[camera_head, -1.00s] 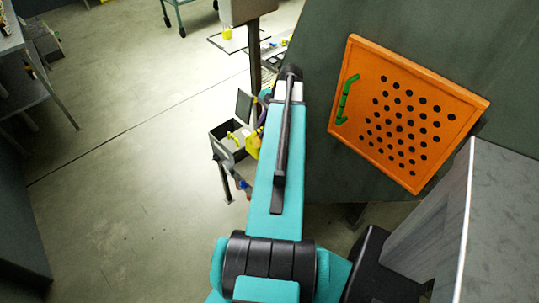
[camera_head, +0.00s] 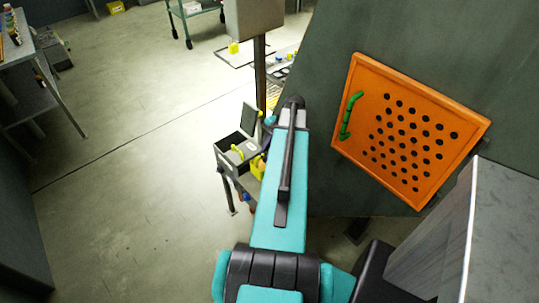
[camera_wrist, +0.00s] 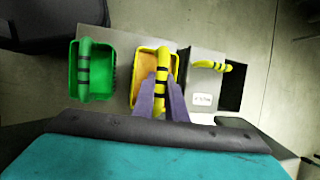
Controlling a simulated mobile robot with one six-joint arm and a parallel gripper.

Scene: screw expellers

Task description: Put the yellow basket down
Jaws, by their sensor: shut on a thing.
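The yellow basket (camera_wrist: 137,78) is an open yellow tub with orange contents and a black-striped yellow handle. In the wrist view, my gripper (camera_wrist: 161,92) has its purple fingers shut on that handle. The basket is over a grey bench top (camera_wrist: 121,60); I cannot tell whether its base touches it. In the head view the yellow basket (camera_head: 257,168) shows only partly beside my teal arm, which hides the rest and my gripper.
A green basket (camera_wrist: 98,78) stands left of the yellow one in the wrist view. To the right is a grey box (camera_wrist: 203,80) with a yellow handle and open lid. An orange perforated panel (camera_head: 405,130) with a green handle is right of my arm.

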